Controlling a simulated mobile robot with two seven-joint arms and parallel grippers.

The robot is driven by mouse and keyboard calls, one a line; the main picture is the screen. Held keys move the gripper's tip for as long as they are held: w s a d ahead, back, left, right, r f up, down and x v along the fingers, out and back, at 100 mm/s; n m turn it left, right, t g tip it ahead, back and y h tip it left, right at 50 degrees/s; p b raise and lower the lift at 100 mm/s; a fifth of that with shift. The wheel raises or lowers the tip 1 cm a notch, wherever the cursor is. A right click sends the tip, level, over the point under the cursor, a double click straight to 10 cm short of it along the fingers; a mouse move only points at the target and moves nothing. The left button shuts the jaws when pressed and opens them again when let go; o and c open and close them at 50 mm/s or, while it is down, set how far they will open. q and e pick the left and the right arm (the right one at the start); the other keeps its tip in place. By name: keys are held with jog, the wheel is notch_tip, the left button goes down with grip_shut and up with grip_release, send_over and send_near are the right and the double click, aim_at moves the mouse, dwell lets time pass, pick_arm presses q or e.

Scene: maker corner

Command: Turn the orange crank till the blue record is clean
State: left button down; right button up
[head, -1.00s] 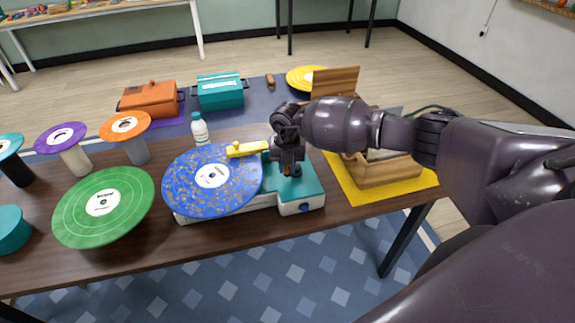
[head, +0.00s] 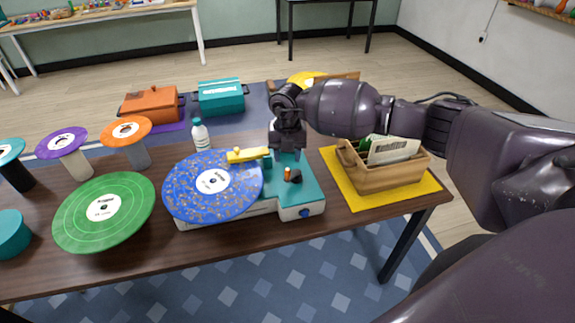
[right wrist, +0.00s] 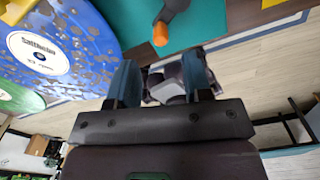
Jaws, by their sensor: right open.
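The blue record (head: 190,197) lies on a white and teal turntable (head: 305,187) and is covered with brownish specks. It also shows at the upper left of the right wrist view (right wrist: 75,50), with grey specks around its white label. The orange crank knob (head: 287,172) sits on a dark arm on the turntable's teal top, right of the record. In the right wrist view the orange knob (right wrist: 160,35) is just beyond the fingertips. My right gripper (head: 288,150) is open and empty, above and behind the crank and apart from it. My left gripper is out of view.
A yellow tonearm (head: 248,154) reaches over the record. A bottle (head: 200,135) stands behind it. A green record (head: 103,212) is at left, with several smaller discs on stands. A wooden crate (head: 385,180) holding sleeves stands on a yellow mat at right.

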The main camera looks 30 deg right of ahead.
aim_at(287, 169)
notch_tip(287, 169, up, 4)
jog(key=shift+f, duration=0.25)
jog(key=shift+r, duration=0.35)
dwell(0.5)
jog(key=shift+f, duration=0.1)
